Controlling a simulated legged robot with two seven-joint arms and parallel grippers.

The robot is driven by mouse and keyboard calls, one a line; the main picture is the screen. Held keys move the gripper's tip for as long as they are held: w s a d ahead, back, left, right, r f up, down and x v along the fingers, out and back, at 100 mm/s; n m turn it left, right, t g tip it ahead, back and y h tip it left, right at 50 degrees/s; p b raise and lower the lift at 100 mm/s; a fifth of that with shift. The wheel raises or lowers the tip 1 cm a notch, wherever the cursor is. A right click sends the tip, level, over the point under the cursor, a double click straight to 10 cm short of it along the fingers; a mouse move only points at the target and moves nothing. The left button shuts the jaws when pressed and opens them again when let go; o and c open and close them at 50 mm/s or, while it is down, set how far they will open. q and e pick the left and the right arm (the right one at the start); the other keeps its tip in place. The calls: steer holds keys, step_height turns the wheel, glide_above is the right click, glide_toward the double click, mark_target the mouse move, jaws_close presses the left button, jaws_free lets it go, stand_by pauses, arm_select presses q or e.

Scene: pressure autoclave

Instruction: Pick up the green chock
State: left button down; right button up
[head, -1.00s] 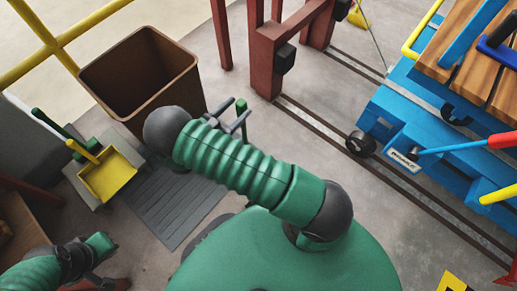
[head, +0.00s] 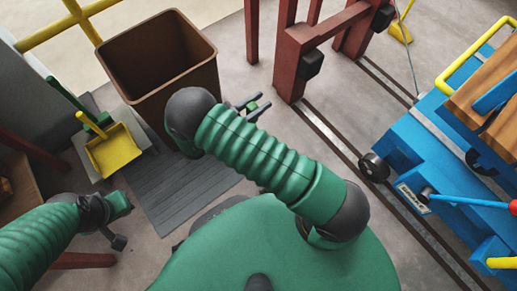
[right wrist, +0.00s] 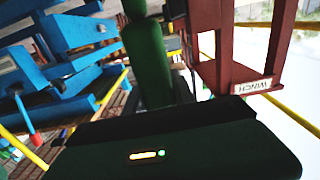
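I cannot make out the green chock for certain. My right gripper (head: 251,106) shows in the head view beyond the dark elbow of my green arm, its two dark fingers apart. A small green piece shows at the fingers; I cannot tell whether it is the chock or part of the gripper. My left gripper (head: 120,222) is at the lower left, seen from above, and its opening is unclear. In the right wrist view a dark green housing with a small lit strip fills the foreground, and no fingertips or chock are clear.
A brown bin (head: 158,65) stands behind my right arm. A yellow dustpan (head: 117,152) lies left of a grey slatted mat (head: 185,190). A red frame (head: 292,60), with a winch label (right wrist: 252,87) in the wrist view, stands near floor rails. A blue machine (head: 440,125) is at right.

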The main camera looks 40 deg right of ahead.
steer(key=shift+d+f, duration=0.15)
steer(key=shift+d, duration=0.2)
steer(key=shift+c, duration=2.3)
steer(key=shift+a, duration=0.4)
jaws_close()
steer(key=shift+d, duration=0.1)
steer(key=shift+d, duration=0.1)
steer(key=shift+r, duration=0.25)
